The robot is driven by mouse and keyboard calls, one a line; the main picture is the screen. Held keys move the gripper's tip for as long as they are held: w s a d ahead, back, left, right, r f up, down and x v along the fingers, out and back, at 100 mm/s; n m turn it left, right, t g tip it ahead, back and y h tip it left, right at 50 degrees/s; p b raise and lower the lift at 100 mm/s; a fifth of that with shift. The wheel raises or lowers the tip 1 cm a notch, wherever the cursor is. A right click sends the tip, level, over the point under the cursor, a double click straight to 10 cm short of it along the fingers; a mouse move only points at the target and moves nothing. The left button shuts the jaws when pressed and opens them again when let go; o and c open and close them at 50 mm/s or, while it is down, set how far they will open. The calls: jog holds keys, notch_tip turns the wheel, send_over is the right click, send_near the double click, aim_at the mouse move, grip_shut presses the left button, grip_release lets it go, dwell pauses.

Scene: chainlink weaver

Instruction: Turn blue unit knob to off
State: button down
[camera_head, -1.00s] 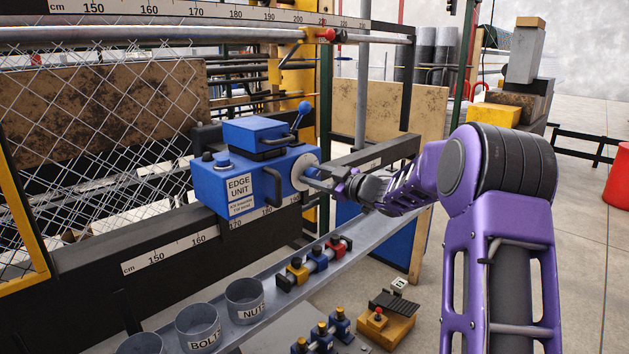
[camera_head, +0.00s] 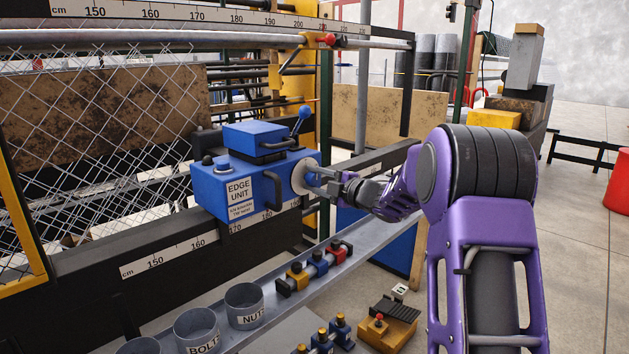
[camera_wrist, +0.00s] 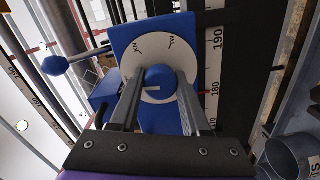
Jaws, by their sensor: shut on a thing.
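The blue EDGE UNIT box (camera_head: 213,188) sits on the black rail with a pale round dial (camera_head: 300,178) on its right end. In the wrist view the dial (camera_wrist: 125,75) carries dark markings, too small to read surely. The blue knob (camera_wrist: 159,78) is at the dial's centre, with a pale pointer line on its face. My gripper (camera_wrist: 158,88) has one finger on each side of the knob and is shut on it. In the head view my gripper (camera_head: 322,178) reaches the dial from the right, and the knob is hidden by the fingers.
A blue ball-ended lever (camera_head: 304,112) rises behind the unit; its ball shows left in the wrist view (camera_wrist: 55,65). A black handle (camera_head: 272,188) is on the unit's front. A grey tray (camera_head: 265,299) with bins runs below.

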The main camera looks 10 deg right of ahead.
jog(key=shift+f+n, duration=0.15)
jog(key=shift+n, duration=0.35)
jog(key=shift+c, duration=1.9)
grip_release()
jog(key=f+v, duration=0.1)
jog(key=v, duration=1.6)
jog(key=shift+s+r, duration=0.2)
jog(key=shift+r, duration=0.3)
